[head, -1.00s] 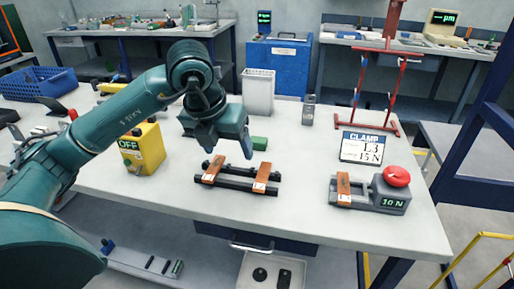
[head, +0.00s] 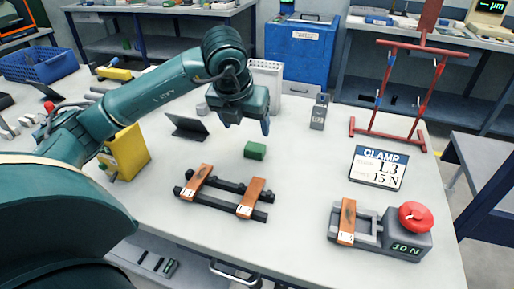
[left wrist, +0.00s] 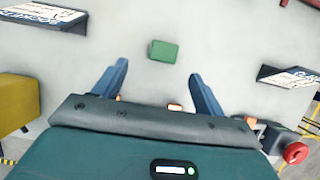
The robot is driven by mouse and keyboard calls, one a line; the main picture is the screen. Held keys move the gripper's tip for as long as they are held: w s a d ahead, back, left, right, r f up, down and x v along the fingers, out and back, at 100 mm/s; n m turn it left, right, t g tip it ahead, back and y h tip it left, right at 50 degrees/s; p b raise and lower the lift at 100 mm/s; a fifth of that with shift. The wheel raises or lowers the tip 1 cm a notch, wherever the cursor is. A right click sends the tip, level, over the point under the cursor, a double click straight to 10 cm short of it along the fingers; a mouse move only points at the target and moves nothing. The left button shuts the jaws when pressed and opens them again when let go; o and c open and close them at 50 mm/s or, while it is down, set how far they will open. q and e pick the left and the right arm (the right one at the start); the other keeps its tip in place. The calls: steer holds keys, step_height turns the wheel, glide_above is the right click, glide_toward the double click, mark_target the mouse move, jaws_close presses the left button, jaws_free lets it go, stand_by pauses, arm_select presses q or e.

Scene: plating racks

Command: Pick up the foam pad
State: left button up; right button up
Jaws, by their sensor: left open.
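The foam pad appears to be the small green block (head: 255,150), lying on the white table behind the dark rack with orange strips. It also shows in the left wrist view (left wrist: 163,51), just beyond the fingertips and roughly centred between them. My left gripper (head: 248,122) is open and empty, with its fingers pointing down. In the head view it appears above and slightly behind the pad, apart from it. The left wrist view shows its two blue fingers (left wrist: 160,70) spread wide. My right gripper is in neither view.
The dark rack (head: 222,195) with two orange strips stands in front of the pad. To the right are a clamp device (head: 405,243) with a red knob, a CLAMP sign (head: 378,168) and a red stand (head: 388,136). A yellow box (head: 127,152) stands left. Table around the pad is clear.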

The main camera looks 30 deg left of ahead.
mark_target(255, 147)
arm_select(q)
steer(key=x, duration=0.3)
steer(key=shift+w+f, duration=0.1)
steer(key=shift+f, duration=0.15)
steer(key=shift+d+p+x, duration=0.1)
steer(key=shift+d+x, duration=0.05)
steer(key=shift+x, duration=0.75)
steer(key=shift+d+p+x, duration=0.15)
steer(key=shift+x, duration=0.75)
steer(key=shift+d+p+x, duration=0.1)
steer(key=shift+d+x, duration=0.1)
steer(key=shift+x, duration=0.7)
steer(key=shift+c, duration=0.3)
steer(key=c, duration=1)
